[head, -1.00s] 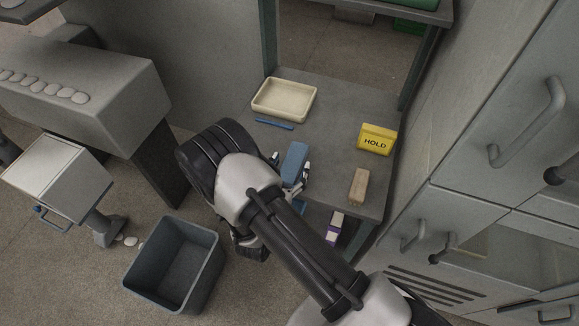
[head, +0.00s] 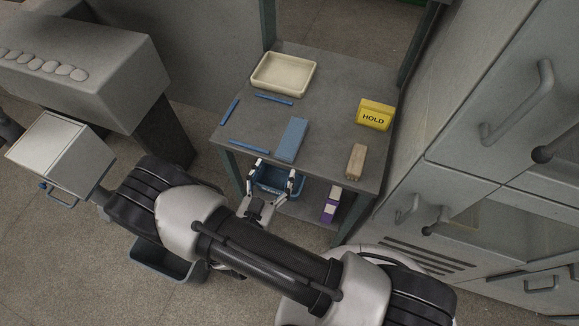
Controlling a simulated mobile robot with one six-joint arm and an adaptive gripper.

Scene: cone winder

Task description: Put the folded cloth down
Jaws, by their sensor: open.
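The folded cloth (head: 292,139) is a flat blue rectangle lying on the grey table (head: 330,110), near its front middle. Thin blue strips on the table top lie around an area left of and behind the cloth. My gripper (head: 276,170) is open and empty just off the table's front edge, in front of the cloth and apart from it. Its two fingers are spread, with a blue bin (head: 268,184) on the lower shelf showing behind them.
A cream tray (head: 283,74) sits at the back left of the table. A yellow HOLD sign (head: 374,114) and a tan block (head: 356,161) stand on the right. A purple and white box (head: 331,204) is below. Grey cabinets (head: 500,120) flank the right side.

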